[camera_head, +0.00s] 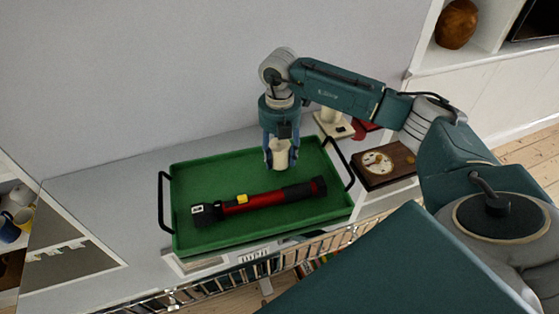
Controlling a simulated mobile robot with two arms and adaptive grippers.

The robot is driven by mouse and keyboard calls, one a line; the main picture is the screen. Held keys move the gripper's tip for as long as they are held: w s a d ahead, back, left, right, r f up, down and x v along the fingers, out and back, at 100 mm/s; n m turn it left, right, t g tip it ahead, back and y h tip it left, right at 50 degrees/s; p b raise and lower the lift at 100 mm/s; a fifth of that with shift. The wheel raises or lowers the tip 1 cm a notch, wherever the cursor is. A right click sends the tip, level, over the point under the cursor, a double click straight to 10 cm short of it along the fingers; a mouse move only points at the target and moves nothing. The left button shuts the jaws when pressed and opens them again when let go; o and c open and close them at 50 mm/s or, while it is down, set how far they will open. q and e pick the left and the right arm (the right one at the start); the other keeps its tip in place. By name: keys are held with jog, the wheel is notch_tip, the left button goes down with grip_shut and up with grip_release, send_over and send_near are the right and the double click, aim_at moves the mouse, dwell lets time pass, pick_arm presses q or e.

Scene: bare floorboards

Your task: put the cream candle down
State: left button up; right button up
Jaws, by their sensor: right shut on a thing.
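The cream candle (280,155) is a short pale cylinder between the fingers of my right gripper (280,158). The gripper is shut on it and points down. The candle is over the back right part of the green tray (192,172); I cannot tell if its base touches the tray floor. My left gripper is not in view.
A red and black flashlight (260,201) lies across the tray. The tray has black handles (163,200) at both ends. A wooden clock (377,162) and a pale item (330,116) stand to the right. The grey surface left of the tray (105,205) is clear.

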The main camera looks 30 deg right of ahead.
aim_at(280, 163)
notch_tip(280, 163, down, 3)
jog(key=shift+f, duration=0.1)
jog(key=shift+f, duration=0.2)
jog(key=o, duration=1.3)
